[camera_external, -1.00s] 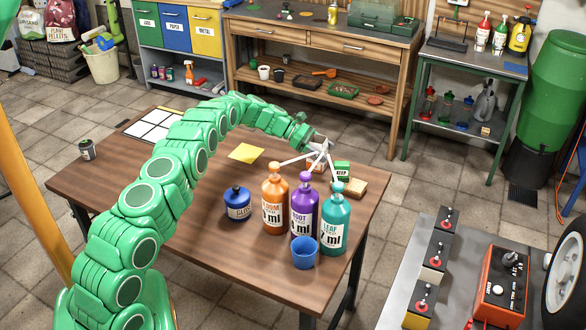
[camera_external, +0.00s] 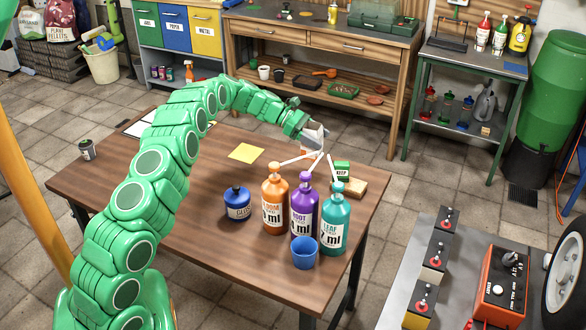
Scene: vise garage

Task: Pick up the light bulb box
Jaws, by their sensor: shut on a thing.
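My gripper (camera_external: 308,131) is at the far right part of the brown table (camera_external: 200,225), at the end of my green arm. It is shut on a small whitish box (camera_external: 314,135), which I take to be the light bulb box; its print is too small to read. The box is tilted and appears to be above the tabletop, behind the pump bottles. The bottles' white spouts and the gripper hide part of it.
Orange (camera_external: 275,203), purple (camera_external: 304,208) and teal (camera_external: 335,220) pump bottles stand close in front. The table's left middle is clear.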

